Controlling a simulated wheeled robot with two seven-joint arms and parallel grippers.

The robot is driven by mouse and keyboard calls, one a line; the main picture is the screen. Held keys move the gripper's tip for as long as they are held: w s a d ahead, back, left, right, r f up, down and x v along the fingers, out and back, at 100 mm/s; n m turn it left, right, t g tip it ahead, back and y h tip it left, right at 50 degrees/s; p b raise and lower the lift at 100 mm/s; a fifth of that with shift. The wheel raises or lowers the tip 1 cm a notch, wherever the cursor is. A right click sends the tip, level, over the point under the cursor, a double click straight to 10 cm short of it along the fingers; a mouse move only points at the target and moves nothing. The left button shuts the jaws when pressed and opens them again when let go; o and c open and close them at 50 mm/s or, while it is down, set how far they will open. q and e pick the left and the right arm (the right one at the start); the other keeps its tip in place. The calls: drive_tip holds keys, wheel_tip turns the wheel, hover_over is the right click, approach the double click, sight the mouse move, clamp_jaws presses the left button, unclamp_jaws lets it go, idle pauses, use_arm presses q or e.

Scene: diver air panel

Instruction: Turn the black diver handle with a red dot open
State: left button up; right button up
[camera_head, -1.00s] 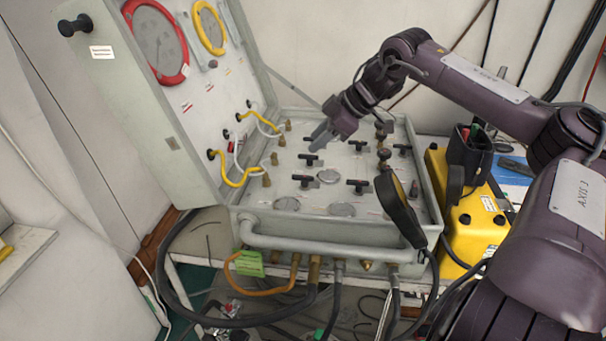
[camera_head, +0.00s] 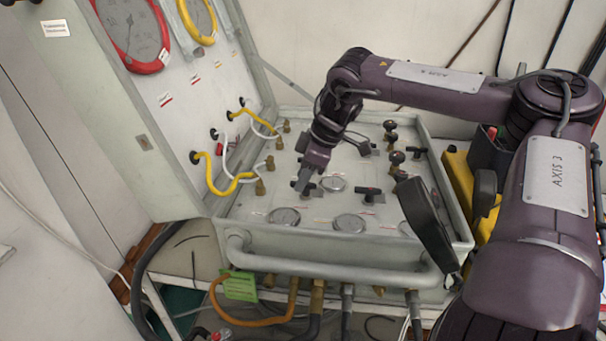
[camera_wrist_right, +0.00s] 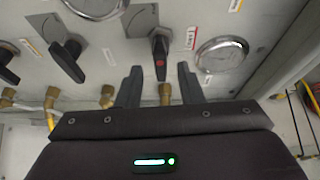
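The black diver handle with a red dot (camera_wrist_right: 159,45) is on the panel in the right wrist view, its red-dotted end pointing down the picture. My right gripper (camera_wrist_right: 160,70) is open there, with one finger on each side of the handle's lower end and a visible gap on both sides. In the head view my right gripper (camera_head: 303,184) is low over the front-left part of the panel (camera_head: 240,205) and largely hides that handle. My left gripper is not in view.
Other black handles (camera_head: 369,193) stand nearby on the panel. Round gauges (camera_head: 349,223) lie in front of the gripper. Yellow and white hoses (camera_head: 228,182) loop to the left by the open lid (camera_head: 150,130). A black handset-like object (camera_head: 425,222) hangs at the front right.

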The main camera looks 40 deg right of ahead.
drive_tip(key=shift+a+f, duration=0.1)
clamp_jaws()
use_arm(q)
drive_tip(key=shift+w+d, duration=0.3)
